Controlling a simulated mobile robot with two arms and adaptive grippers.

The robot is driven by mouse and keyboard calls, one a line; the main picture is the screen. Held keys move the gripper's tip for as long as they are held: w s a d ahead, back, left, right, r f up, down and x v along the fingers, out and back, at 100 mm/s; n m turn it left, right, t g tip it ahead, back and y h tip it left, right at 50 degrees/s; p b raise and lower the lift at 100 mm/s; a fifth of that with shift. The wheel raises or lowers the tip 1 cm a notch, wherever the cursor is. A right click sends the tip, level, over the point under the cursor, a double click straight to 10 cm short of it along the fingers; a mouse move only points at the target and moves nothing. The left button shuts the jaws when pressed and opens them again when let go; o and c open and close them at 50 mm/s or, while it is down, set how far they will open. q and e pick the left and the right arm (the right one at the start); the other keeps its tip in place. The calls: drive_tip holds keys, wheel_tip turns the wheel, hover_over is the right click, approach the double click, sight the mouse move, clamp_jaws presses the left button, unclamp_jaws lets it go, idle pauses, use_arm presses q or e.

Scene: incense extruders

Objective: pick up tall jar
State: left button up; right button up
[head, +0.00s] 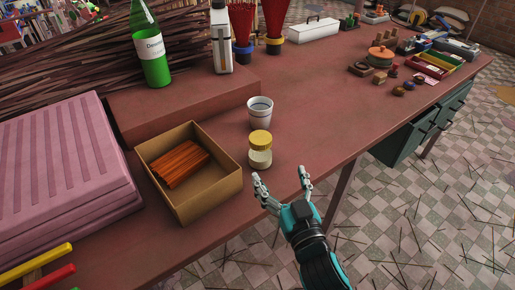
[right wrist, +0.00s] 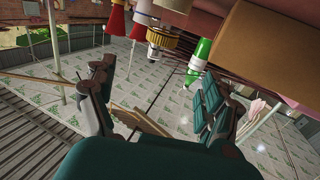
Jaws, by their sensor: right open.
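A small jar with a yellow lid and a pale, cream-coloured body (head: 260,150) stands upright on the reddish table, just right of a cardboard box. It is the only lidded jar that I see close by, and I take it for the tall jar. My right gripper (head: 281,178) is open and empty at the table's front edge, in front of the jar and apart from it. In the right wrist view the picture is turned over; the jar's golden lid (right wrist: 172,42) shows beyond and between the open fingers (right wrist: 158,72). My left gripper is not in view.
The open cardboard box (head: 208,203) with orange-brown sticks stands close left of the jar. A white cup (head: 260,113) stands just behind it. A green bottle (head: 152,50) and a white bottle (head: 221,42) stand farther back. The table right of the jar is clear.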

sight(261, 137)
drive_tip(key=x, duration=0.5)
drive_tip(key=p+x, duration=0.1)
drive_tip(key=x, duration=0.9)
drive_tip(key=shift+w+a+f+p, duration=0.1)
drive_tip(key=shift+a+f+p, duration=0.05)
drive_tip(key=shift+f+p, duration=0.2)
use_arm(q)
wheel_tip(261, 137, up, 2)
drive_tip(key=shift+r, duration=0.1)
use_arm(e)
drive_tip(key=shift+r, duration=0.1)
drive_tip(key=shift+c, duration=1.1)
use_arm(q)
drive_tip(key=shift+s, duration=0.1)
use_arm(e)
clamp_jaws()
